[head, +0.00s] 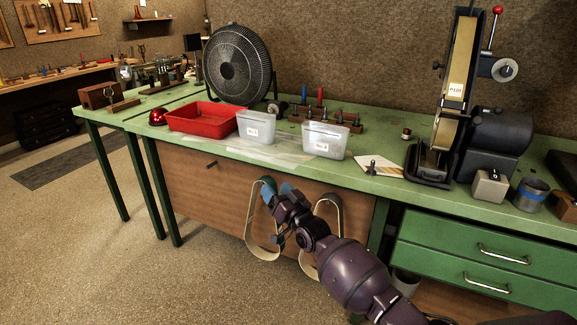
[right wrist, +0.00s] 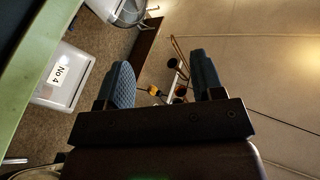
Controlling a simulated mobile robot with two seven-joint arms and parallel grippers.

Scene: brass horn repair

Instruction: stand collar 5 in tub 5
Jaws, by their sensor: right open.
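Two pale translucent tubs stand on the green bench: the left tub (head: 258,128) and the right tub (head: 325,140). Both have labels too small to read in the head view. I cannot pick out collar 5 for sure. My right gripper (head: 277,187) is open, with nothing seen between its blue fingers, in front of the bench and below its top. The fingers also show in the right wrist view (right wrist: 163,85). My left gripper is out of view.
A red tray (head: 204,118) and a fan (head: 238,68) are left of and behind the tubs. A tool rack (head: 326,118) stands behind them. A belt sander (head: 452,110) is to the right. Pale loops (head: 252,225) hang at the bench front, close to my right gripper.

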